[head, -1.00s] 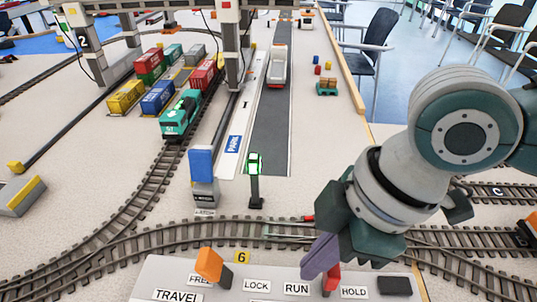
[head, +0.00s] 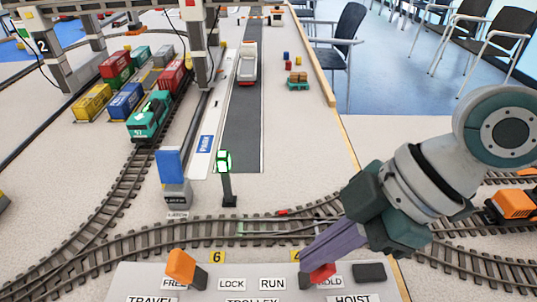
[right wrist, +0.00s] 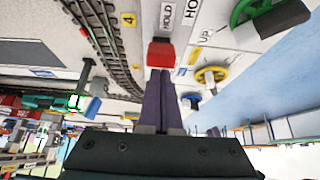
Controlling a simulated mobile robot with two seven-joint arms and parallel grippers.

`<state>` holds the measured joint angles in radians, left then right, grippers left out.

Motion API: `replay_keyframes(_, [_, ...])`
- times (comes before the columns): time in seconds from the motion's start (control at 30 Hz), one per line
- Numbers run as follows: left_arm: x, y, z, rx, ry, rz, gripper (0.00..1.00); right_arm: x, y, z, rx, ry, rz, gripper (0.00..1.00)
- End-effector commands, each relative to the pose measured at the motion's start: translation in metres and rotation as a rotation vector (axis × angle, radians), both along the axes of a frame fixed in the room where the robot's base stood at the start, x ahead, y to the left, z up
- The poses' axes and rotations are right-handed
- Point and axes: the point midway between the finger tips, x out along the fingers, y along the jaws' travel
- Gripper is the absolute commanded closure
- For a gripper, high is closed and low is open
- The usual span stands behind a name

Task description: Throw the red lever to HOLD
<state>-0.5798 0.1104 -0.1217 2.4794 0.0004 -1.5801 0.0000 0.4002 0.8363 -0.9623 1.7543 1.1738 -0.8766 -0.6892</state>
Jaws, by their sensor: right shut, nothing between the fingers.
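The red lever (head: 322,272) stands on the pale control panel (head: 225,284) between the RUN label (head: 272,284) and the HOLD label (head: 333,283). Its red knob leans right and covers the start of the word HOLD. My right gripper (head: 310,258) is shut and empty. Its purple fingers slant down from the right, with their tips at the knob. In the right wrist view the red knob (right wrist: 161,54) lies right at the tips of the shut fingers (right wrist: 160,80); I cannot tell if they touch. My left gripper is not in view.
An orange lever (head: 181,266) stands on the panel's left, between FREE and LOCK. A dark block (head: 370,272) sits right of HOLD. Tracks run behind the panel, with a lit green signal (head: 223,162) on a post. An orange vehicle (head: 515,206) stands at the right.

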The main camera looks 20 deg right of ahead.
Motion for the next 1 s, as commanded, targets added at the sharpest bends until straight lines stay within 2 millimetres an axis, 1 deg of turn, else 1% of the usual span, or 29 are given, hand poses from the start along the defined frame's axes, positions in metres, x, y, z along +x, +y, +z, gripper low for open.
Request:
replay_keyframes(0.17, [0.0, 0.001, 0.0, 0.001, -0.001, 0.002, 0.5, 0.0, 0.002, 0.0, -0.001, 0.001, 0.001, 1.0])
replay_keyframes(0.5, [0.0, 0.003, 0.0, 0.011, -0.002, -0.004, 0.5, 0.004, 0.015, -0.003, -0.002, 0.001, 0.0, 1.0])
replay_keyframes(0.8, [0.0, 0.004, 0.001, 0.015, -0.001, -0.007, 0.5, 0.004, 0.015, -0.003, -0.003, 0.001, 0.0, 1.0])
replay_keyframes(0.9, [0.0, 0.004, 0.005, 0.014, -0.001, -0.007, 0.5, 0.004, 0.017, 0.0, -0.002, 0.001, -0.001, 1.0])
replay_keyframes(1.0, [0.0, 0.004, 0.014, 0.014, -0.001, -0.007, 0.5, 0.003, 0.021, 0.008, -0.001, 0.001, -0.002, 1.0])
